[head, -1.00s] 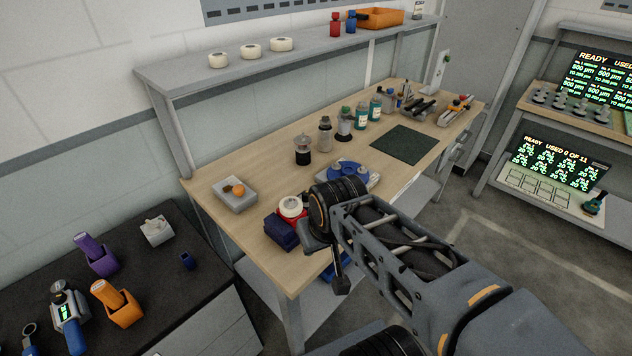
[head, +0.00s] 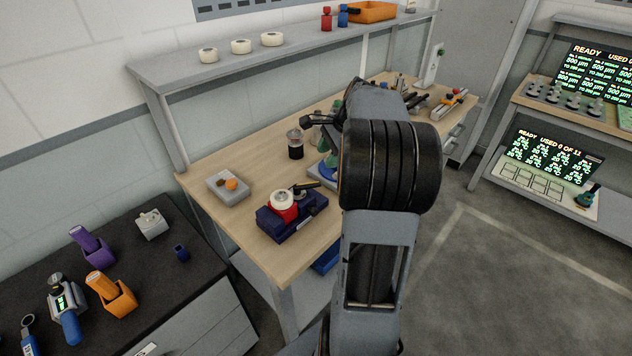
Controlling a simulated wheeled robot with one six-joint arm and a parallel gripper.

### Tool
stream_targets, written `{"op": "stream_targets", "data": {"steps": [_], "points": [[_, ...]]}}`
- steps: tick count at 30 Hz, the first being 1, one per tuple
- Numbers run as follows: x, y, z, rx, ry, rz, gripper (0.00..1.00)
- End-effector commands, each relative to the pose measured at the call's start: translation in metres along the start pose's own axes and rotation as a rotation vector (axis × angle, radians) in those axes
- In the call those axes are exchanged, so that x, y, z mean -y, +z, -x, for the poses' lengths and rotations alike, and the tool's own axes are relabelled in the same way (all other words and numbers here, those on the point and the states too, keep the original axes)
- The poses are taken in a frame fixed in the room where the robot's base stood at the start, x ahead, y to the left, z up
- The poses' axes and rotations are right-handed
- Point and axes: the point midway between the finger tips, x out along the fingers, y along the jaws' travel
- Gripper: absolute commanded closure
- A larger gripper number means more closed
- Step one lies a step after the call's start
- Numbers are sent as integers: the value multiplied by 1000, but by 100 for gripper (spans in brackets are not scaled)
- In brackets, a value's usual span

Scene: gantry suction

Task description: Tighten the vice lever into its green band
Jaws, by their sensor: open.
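My gripper (head: 312,121) shows as a small dark shape over the bench, left of my arm's wide black joint; it is open, and its fingers are small and partly hidden by my arm. I cannot make out a vice lever or a green band for certain. A dark blue block-like device (head: 284,229) with a red part and a white round top sits at the near bench edge, below and left of my gripper. A black bar-like part (head: 305,185) lies beside its top. A blue round-based device (head: 325,172) behind it is mostly hidden by my arm.
The wooden bench (head: 255,255) also holds a grey tray (head: 222,193) with an orange ball and a dark-based jar (head: 295,147). A shelf (head: 290,46) runs above the back. The bench middle is hidden by my arm. Open floor (head: 480,270) lies right.

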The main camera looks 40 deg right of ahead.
Motion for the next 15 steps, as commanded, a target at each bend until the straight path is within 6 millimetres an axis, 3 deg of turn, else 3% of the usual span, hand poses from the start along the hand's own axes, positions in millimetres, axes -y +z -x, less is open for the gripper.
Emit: {"op": "stream_targets", "data": {"steps": [1,5,15], "points": [[3,-13,1,12,-6,-58,54],[6,-28,-3,32,-16,-144,54],[8,-28,-60,36,-15,-159,54]]}}
